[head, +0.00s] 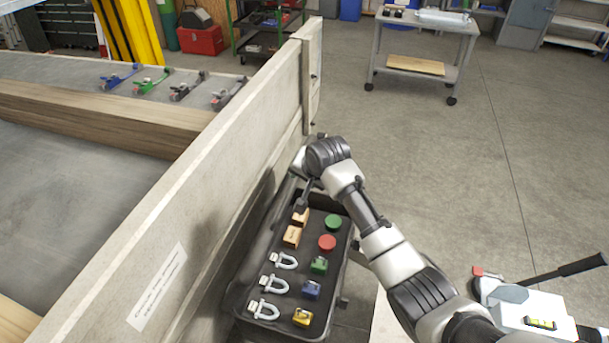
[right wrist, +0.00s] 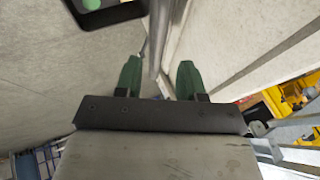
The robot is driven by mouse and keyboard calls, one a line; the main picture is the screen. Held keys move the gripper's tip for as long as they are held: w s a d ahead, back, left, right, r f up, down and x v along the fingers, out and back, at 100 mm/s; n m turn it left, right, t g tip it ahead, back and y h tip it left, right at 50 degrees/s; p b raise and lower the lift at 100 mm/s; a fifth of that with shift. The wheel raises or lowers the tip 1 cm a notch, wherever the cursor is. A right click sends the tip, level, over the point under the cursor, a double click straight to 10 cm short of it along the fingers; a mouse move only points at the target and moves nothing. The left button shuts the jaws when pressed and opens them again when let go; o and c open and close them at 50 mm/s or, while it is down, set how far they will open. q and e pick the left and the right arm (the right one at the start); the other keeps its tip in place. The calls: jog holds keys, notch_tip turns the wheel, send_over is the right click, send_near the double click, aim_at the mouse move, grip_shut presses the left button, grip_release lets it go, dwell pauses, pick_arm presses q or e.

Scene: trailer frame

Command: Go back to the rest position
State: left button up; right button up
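My right arm (head: 385,245) reaches from the lower right up to the trailer's side wall (head: 215,150), its wrist bent near the far end of an open black case. In the right wrist view, my right gripper (right wrist: 160,72) shows two green fingers standing apart. A grey metal bar lies in line with the gap, with no clear contact; I cannot tell its distance. In the head view the fingers are not clearly made out. My left gripper is not in view.
The case (head: 237,302) holds shackles (head: 265,309), small padlocks (head: 311,290), wooden blocks (head: 291,237) and green and red round pieces. Several ratchet straps (head: 150,82) lie on the trailer. A cart (head: 464,62) stands at the back right. The floor (head: 520,140) between is clear.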

dwell(0.3)
jog(key=s+d+f+n+g+b, duration=0.1)
jog(key=s+d+f, duration=0.2)
jog(key=s+f, duration=0.55)
jog(key=s+d+f+n+g+h, duration=0.1)
jog(key=s+d+f, duration=0.25)
jog(key=f, duration=1.05)
jog(key=s+d+f+n+b, duration=0.1)
jog(key=s+d+f, duration=0.2)
jog(key=s+f, duration=0.65)
jog(key=s+d+f+n+g, duration=0.1)
jog(key=s+d+f, duration=0.1)
jog(key=s+f, duration=0.4)
jog(key=s+d+f+n+g+h, duration=0.1)
jog(key=s+f, duration=0.5)
jog(key=s, duration=1.1)
jog(key=s+d+f+n+g, duration=0.1)
jog(key=s+d+f+n, duration=0.2)
jog(key=s, duration=0.9)
notch_tip(320, 180, down, 4)
jog(key=shift+s+d+r+h+b, duration=0.25)
jog(key=shift+d+h+b, duration=0.15)
jog(key=shift+d, duration=0.8)
